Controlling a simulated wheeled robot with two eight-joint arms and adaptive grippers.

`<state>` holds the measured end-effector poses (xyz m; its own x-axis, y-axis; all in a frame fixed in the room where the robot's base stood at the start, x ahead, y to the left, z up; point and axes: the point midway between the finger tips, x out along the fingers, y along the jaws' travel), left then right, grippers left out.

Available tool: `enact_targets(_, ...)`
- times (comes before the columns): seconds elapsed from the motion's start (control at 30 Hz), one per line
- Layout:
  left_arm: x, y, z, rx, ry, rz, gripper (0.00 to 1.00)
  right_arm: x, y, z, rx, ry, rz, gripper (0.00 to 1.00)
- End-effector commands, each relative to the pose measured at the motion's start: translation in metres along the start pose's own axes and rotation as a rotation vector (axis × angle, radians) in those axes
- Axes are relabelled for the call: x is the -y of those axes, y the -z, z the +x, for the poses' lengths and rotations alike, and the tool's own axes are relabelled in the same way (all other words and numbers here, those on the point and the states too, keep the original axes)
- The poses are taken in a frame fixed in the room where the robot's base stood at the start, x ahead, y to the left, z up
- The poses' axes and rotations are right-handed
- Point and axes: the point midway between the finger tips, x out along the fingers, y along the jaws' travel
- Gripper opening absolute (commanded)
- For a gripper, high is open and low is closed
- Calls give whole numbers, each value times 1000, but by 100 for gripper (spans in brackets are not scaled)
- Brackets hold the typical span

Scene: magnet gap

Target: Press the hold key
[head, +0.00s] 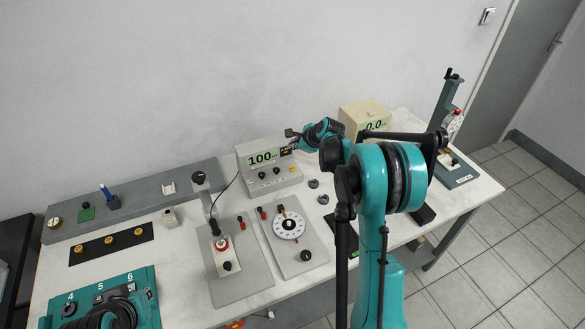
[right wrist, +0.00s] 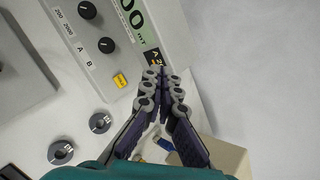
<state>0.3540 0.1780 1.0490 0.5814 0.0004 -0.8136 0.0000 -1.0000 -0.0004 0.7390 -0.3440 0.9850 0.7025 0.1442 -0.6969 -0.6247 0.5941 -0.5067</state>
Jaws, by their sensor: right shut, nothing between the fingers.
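The meter (head: 262,158) is a pale grey box with a green display reading 100, at the back of the table. In the right wrist view its front panel (right wrist: 75,45) shows two black knobs and a small yellow key (right wrist: 119,80) with tiny dark lettering, apparently the hold key. My right gripper (head: 290,133) is at the meter's upper right end in the head view. In the right wrist view its fingertips (right wrist: 163,75) are together and empty, to the right of the yellow key and apart from it in the picture.
A beige box (head: 364,119) reading 0.0 stands right of the meter. Two grey rings (head: 318,190) lie in front of it. A dial plate (head: 290,230) and a lever plate (head: 232,260) lie nearer. A tall stand (head: 445,120) is at the table's right end.

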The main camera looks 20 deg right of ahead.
Motion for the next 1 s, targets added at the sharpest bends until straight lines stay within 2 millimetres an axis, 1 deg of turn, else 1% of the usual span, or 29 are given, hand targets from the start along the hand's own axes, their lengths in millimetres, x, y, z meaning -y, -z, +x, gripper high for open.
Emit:
enact_targets(0.33, 0, 0, 0, 0, 0, 0, 0, 0, 0, 1, 0, 0, 1, 0)
enact_targets(0.47, 0, -2, 3, 0, 0, 0, 0, -3, 3, 4, 0, 0, 0, 0)
enact_targets(0.67, 0, -10, 13, 0, 0, 0, 0, -12, 12, 16, 0, 0, 0, 0)
enact_targets(1.0, 0, -29, 40, 0, 0, 0, 0, -37, 37, 51, 0, 0, 0, 0)
